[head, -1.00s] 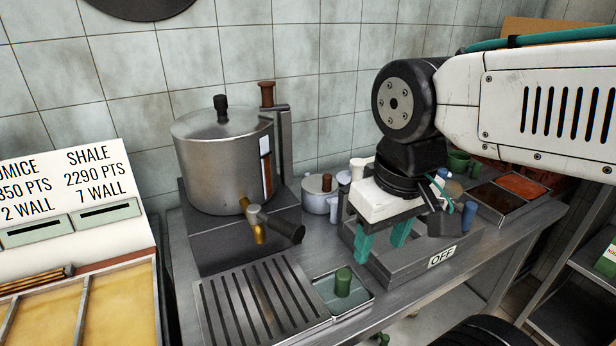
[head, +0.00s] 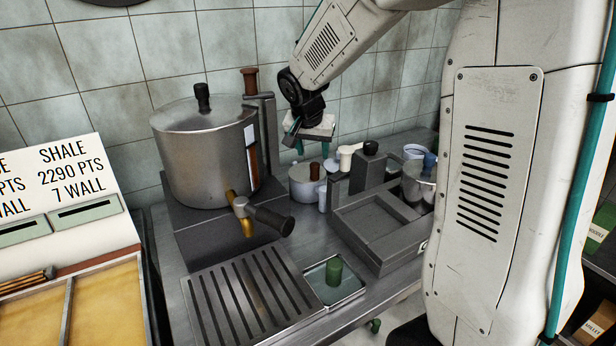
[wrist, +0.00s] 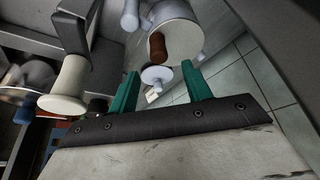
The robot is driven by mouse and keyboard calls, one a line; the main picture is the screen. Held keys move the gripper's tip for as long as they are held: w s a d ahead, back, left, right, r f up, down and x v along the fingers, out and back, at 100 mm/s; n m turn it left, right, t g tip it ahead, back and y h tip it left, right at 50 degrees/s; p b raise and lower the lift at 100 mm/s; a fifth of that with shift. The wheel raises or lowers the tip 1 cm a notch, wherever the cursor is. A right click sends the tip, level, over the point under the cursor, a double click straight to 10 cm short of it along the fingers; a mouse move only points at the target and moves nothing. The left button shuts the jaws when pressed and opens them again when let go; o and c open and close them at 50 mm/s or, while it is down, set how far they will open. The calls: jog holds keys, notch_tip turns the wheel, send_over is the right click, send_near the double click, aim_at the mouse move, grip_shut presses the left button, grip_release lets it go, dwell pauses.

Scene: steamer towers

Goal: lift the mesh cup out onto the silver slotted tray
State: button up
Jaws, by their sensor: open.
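The silver slotted tray (head: 248,300) lies flat at the front of the counter, with nothing on its slots. I cannot pick out the mesh cup for certain; a shiny metal vessel (head: 416,183) stands at the right, partly hidden by my arm. My gripper (head: 313,146) is open and empty, pointing down at the back of the counter, above and behind a small white pot (head: 304,188) with a brown knob. In the wrist view the green fingers (wrist: 163,86) are apart, with the white pot (wrist: 178,32) beyond them.
A large lidded steel pot (head: 205,150) with a tap stands on a dark base at left. A grey recessed box (head: 375,232) is at right. A green cylinder (head: 333,270) stands in a small shallow tray (head: 350,285) beside the slotted tray. A cream-topped object (wrist: 65,88) is near the gripper.

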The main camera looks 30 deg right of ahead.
aim_at(314, 165)
jog(key=x, duration=0.7)
jog(key=shift+s+f, duration=0.1)
jog(key=shift+f, duration=0.35)
grip_shut()
